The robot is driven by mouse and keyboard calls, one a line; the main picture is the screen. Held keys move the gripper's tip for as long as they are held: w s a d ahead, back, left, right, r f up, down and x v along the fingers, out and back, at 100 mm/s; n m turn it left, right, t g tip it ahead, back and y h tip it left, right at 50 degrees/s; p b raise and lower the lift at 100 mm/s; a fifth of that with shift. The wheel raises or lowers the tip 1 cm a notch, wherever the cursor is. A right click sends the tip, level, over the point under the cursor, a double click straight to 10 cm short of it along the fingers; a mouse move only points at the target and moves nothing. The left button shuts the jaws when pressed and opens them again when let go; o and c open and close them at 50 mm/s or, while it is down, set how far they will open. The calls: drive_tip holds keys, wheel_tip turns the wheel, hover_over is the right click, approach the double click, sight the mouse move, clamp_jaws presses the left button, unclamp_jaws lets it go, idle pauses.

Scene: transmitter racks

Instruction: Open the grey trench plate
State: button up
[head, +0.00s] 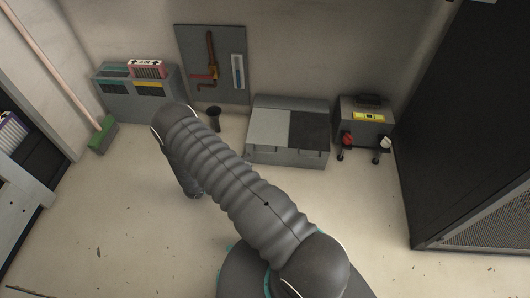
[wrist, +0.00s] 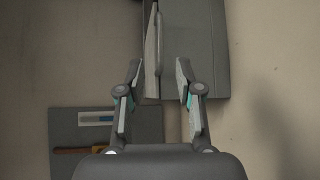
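The grey trench plate (head: 268,129) is a light grey panel on the left half of a low dark grey box (head: 290,103) against the wall. It looks flat and closed, beside a near-black panel (head: 309,131). In the wrist view, my gripper (wrist: 158,74) is open, with nothing between its fingertips. Beyond the tips is a dark grey body (wrist: 198,48), probably the box, with a pale narrow strip (wrist: 151,38) and a thin bar along its left part. I cannot tell whether that strip is the plate. In the head view my arm hides the gripper.
A tool board (head: 217,93) hangs on the wall left of the box; it also shows in the wrist view (wrist: 142,125). A unit with red and white knobs (head: 365,123) stands right of the box. A grey cabinet (head: 140,105) stands left. The floor in front is clear.

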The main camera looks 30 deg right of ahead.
drive_tip(key=x, duration=1)
drive_tip(key=shift+a, duration=0.1)
clamp_jaws()
